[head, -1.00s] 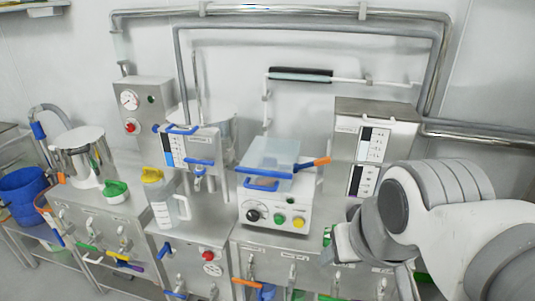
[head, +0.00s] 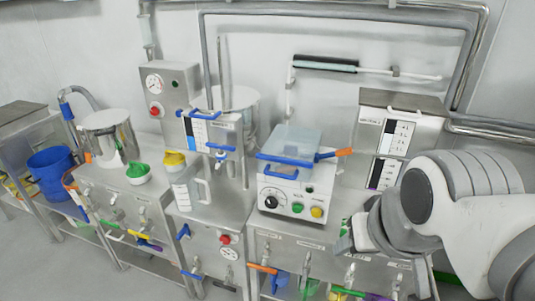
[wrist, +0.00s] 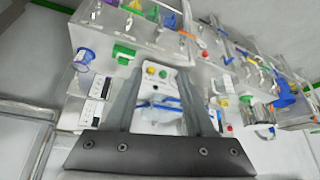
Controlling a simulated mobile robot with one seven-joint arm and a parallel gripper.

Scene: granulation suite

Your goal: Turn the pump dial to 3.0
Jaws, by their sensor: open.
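The pump (head: 292,190) is a white box on the bench with a black round dial (head: 270,199) at the left of its front face. A green button (head: 297,208) and a yellow button (head: 316,212) sit right of the dial. The number at the dial's pointer is too small to read. My gripper (head: 350,238) is open and empty, in front and to the right of the pump, apart from it. In the wrist view the pump's face (wrist: 155,86) shows upside down between the open fingers (wrist: 160,92); I cannot clearly make out the dial there.
A clear lidded box with blue clamps (head: 288,143) and an orange-tipped handle (head: 343,152) stands on the pump. A jug (head: 185,190) and steel cabinet (head: 170,90) are to its left. Coloured-handled valves (head: 262,269) stick out below. A steel unit (head: 402,125) stands at right.

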